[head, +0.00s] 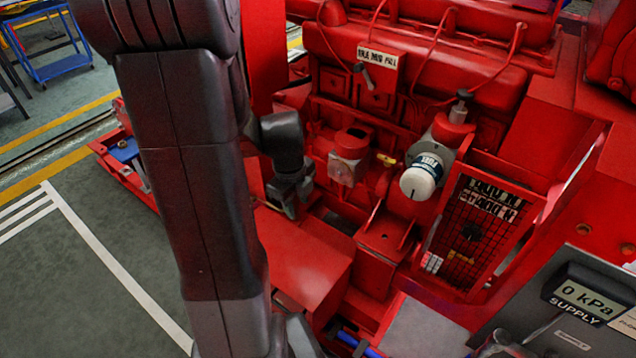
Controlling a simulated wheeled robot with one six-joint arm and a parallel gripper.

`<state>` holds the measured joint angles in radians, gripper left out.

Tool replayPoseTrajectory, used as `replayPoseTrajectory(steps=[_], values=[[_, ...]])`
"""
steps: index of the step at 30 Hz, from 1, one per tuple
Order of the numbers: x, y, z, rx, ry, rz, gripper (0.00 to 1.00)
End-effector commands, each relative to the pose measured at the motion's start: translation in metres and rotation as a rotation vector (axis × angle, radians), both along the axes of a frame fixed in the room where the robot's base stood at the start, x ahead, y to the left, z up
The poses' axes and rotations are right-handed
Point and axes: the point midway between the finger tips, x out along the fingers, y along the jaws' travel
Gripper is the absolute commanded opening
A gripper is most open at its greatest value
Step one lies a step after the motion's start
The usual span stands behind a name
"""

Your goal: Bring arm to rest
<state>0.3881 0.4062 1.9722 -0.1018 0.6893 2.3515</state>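My arm crosses the left half of the head view as a large dark grey column, hiding part of the red diesel pumpset (310,262) behind it. My gripper (291,203) shows small and dark just right of this column, pointing down. It appears over the left part of the pumpset, left of a small red part with a pale face (348,160). I see nothing held in it, but its fingers are too small and dark to tell open from shut. I cannot tell if it touches the pumpset.
A white filter canister (422,178) and a mesh guard (478,232) stand right of my gripper. A lever sits by a labelled plate (378,58). A grey panel with a "0 kPa SUPPLY" display (588,298) is at lower right. Open floor (75,285) lies at left.

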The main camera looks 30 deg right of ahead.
Motion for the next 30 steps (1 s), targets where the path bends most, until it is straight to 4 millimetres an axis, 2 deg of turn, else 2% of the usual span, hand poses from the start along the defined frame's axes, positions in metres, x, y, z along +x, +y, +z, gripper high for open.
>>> replayPoseTrajectory(steps=[6, 10, 24, 30], values=[[0.000, 0.000, -0.003, 0.000, 0.000, 0.000, 0.36], [0.001, -0.002, -0.011, 0.000, 0.001, 0.000, 0.36], [0.007, -0.014, -0.077, 0.001, 0.001, -0.002, 0.36], [0.009, -0.018, -0.095, 0.000, 0.001, 0.000, 0.36]])
